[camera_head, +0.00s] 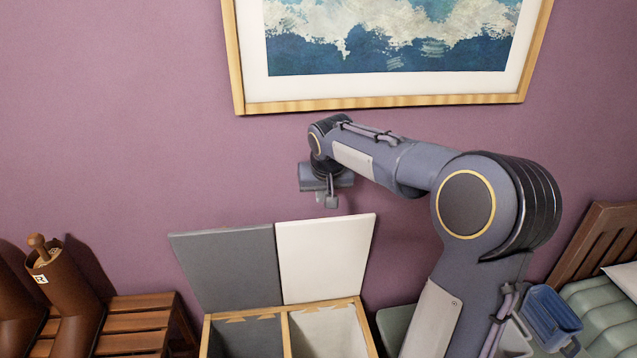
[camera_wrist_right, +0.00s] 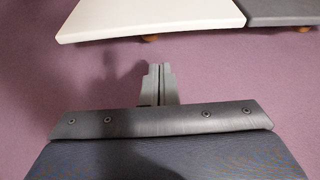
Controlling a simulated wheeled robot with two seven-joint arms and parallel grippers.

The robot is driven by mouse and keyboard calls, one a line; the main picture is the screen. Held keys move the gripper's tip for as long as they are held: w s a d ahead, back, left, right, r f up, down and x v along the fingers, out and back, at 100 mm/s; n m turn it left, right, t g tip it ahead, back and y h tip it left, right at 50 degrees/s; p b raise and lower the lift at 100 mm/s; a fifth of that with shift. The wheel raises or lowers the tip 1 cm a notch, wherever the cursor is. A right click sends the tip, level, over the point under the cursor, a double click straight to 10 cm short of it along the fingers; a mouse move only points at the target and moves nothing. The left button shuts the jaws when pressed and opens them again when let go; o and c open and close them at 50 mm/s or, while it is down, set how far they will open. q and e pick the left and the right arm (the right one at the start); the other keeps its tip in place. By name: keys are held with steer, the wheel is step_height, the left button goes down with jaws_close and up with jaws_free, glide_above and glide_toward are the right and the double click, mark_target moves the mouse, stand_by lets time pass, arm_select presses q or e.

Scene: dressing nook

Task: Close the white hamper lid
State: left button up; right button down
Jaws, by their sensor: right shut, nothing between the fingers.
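The hamper (camera_head: 284,317) stands against the wall at the bottom of the head view, with two compartments side by side. Its white lid (camera_head: 326,258) is raised over the right compartment, and its grey lid (camera_head: 228,268) is raised over the left one. Both lids lean back toward the wall. My right gripper (camera_head: 331,202) is shut and empty, above and apart from the white lid. In the right wrist view its fingers (camera_wrist_right: 158,75) are together, and the white lid (camera_wrist_right: 145,18) shows beyond them. My left gripper is not in view.
A wooden slatted bench (camera_head: 140,322) with brown boots (camera_head: 67,295) stands at the left. A blue container (camera_head: 550,318) and a green cushioned seat (camera_head: 605,312) are at the right. A framed picture (camera_head: 390,105) hangs on the purple wall above my right arm.

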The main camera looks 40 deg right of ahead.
steer(key=shift+w+d, duration=0.25)
steer(key=shift+w, duration=0.05)
steer(key=p+x, duration=0.1)
steer(key=x, duration=0.8)
steer(key=shift+w+d+f, duration=0.1)
steer(key=shift+d+f, duration=0.05)
steer(key=shift+f, duration=0.1)
